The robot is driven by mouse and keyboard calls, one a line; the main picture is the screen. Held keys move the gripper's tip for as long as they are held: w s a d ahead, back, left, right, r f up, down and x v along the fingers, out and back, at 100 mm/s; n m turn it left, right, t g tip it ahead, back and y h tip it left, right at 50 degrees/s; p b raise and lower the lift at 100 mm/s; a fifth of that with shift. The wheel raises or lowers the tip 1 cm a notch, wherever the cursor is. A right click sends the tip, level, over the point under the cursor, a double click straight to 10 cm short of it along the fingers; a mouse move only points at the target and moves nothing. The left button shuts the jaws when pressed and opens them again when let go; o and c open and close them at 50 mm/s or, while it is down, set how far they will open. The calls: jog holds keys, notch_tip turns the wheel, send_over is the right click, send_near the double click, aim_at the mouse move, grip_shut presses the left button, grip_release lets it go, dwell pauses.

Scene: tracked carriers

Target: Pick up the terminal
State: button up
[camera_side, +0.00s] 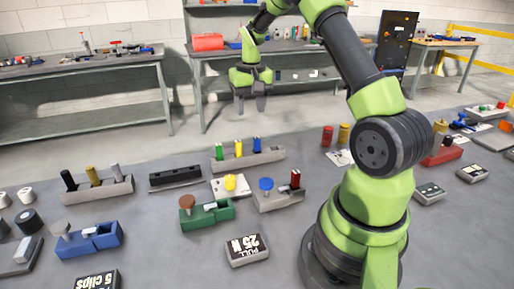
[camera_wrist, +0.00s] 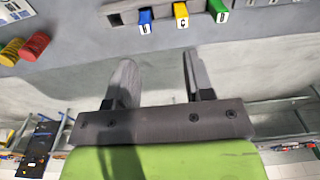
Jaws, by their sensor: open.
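A grey rail (camera_side: 262,158) on the bench holds a green block (camera_side: 219,152), a blue block (camera_side: 238,148) and a yellow block (camera_side: 256,146), all upright. In the wrist view the blue block (camera_wrist: 146,20), yellow block (camera_wrist: 181,15) and green block (camera_wrist: 218,11) show lettered white ends. These look like terminals; I cannot tell which one the task means. My gripper (camera_side: 250,106) hangs above and behind the rail, fingers down. In the wrist view my gripper (camera_wrist: 156,68) is open with nothing between its fingers, apart from the blocks.
Space above the rail is clear.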

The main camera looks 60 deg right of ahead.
aim_at(257, 138)
jog(key=shift+g, duration=0.3)
jog(key=f, duration=0.2)
jog(key=d+f, duration=0.1)
jog(key=f, duration=0.1)
jog(key=d+f, duration=0.1)
jog(key=f, duration=0.1)
jog(key=shift+s+f, duration=0.2)
jog(key=shift+s, duration=0.1)
jog(key=shift+s+f, duration=0.1)
jog(key=shift+f, duration=3)
grip_shut()
